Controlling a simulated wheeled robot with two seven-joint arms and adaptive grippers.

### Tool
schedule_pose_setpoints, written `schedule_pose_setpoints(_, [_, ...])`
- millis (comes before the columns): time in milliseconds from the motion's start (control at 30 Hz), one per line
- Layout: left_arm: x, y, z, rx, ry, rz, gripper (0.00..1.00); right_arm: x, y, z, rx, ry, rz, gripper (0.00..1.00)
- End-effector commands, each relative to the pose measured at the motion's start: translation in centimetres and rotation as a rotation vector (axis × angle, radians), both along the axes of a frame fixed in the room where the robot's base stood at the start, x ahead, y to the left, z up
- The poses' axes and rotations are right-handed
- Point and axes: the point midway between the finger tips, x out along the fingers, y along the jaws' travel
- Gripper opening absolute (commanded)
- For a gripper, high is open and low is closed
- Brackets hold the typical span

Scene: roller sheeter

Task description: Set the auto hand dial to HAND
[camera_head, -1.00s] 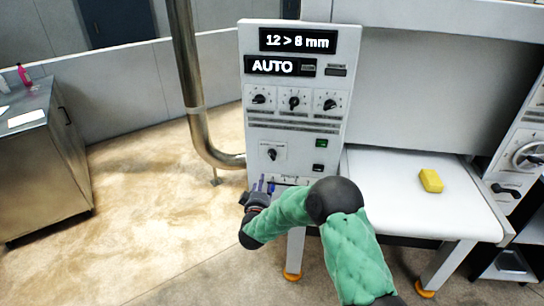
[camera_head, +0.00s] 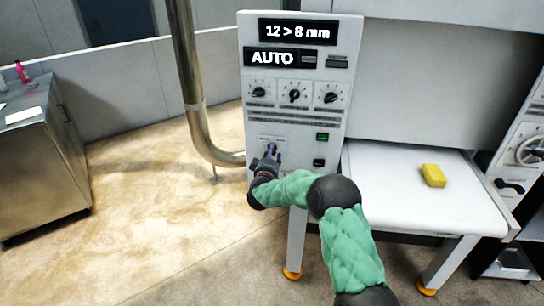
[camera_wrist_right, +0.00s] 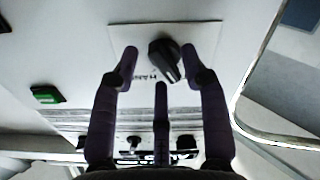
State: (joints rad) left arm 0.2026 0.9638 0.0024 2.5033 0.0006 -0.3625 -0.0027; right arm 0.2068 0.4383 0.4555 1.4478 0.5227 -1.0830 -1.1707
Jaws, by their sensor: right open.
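The auto hand dial (camera_wrist_right: 165,58) is a black knob on a white plate on the grey control panel (camera_head: 355,35). In the head view my right gripper (camera_head: 271,152) is in front of the dial's plate and covers the dial. In the right wrist view my gripper (camera_wrist_right: 160,54) is open, with dark fingers on both sides of the dial and a third finger below it. I cannot tell whether they touch it. Part of an upside-down HAND label shows beside the dial. The display (camera_head: 272,58) reads AUTO. My left gripper is not in view.
Three knobs (camera_head: 295,94) sit in a row above the dial. A green button (camera_head: 322,137) and a dark switch (camera_head: 319,163) are to its right. A steel pipe (camera_head: 190,100) stands left of the panel. A yellow block (camera_head: 433,175) lies on the white table (camera_head: 390,200).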

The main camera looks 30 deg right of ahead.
Motion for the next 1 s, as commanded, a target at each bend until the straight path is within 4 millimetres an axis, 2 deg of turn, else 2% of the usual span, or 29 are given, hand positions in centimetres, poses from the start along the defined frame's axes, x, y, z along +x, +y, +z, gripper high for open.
schedule_pose_setpoints(300, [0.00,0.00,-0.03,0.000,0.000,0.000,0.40,0.17,-0.17,0.05,0.000,0.000,0.000,0.45])
schedule_pose_setpoints(467, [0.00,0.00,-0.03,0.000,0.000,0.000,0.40,0.15,-0.16,0.02,0.000,0.000,0.000,0.00])
schedule_pose_setpoints(1000, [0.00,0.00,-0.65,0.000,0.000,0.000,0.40,0.15,-0.12,-0.15,0.072,-0.062,0.000,0.00])
